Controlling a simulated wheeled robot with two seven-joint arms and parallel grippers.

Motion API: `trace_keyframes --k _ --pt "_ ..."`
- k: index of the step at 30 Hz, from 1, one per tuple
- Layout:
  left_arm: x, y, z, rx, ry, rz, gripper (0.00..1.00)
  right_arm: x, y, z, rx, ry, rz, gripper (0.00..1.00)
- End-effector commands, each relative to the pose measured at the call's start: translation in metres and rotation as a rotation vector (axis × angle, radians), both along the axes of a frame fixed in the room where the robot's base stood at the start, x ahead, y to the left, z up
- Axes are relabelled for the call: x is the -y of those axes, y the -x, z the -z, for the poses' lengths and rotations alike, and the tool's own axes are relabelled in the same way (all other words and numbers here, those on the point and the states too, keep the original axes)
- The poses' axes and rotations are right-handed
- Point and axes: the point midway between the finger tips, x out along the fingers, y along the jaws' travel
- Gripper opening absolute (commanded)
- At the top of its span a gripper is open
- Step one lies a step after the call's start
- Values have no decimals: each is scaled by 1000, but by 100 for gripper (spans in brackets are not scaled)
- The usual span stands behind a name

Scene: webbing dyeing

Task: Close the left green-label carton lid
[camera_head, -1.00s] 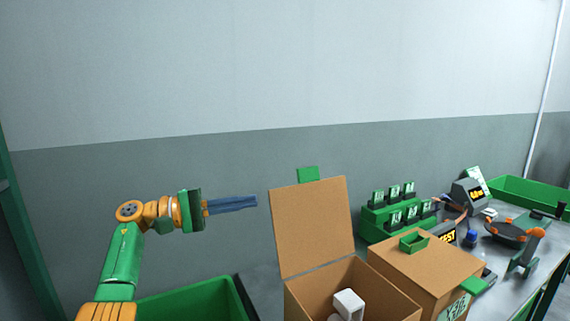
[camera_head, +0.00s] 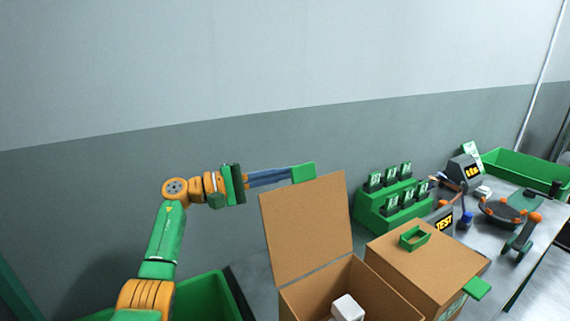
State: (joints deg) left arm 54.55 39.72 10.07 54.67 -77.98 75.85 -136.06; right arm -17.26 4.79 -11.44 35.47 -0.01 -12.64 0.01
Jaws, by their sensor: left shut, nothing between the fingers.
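The open carton (camera_head: 318,292) stands at the bottom centre, its brown lid (camera_head: 306,228) raised nearly upright at the back. A green tab (camera_head: 303,173) sticks up from the lid's top edge. A white item (camera_head: 347,308) shows inside the carton. My left gripper (camera_head: 288,174) is shut and empty, its blue-grey fingers pointing right at tab height. Their tips meet the tab's left edge in the picture and may be partly behind it; I cannot tell if they touch. My right gripper is not in view.
A closed carton (camera_head: 398,268) with a green handle (camera_head: 414,238) stands just right of the open one. A green rack of labelled cards (camera_head: 390,205) and a test device (camera_head: 466,170) stand behind. A green bin (camera_head: 206,297) is at lower left.

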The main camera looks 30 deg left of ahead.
Motion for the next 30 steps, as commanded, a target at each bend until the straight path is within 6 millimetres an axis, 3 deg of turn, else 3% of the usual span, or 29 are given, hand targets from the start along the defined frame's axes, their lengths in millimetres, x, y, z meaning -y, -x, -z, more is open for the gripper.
trace_keyframes --k 3,8,30 --pt "11 7 -7 -1 -1 3 0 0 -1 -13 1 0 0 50" --pt "20 12 -9 1 1 1 0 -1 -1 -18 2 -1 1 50" --pt "25 16 -12 33 -53 0 0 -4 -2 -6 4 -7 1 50"
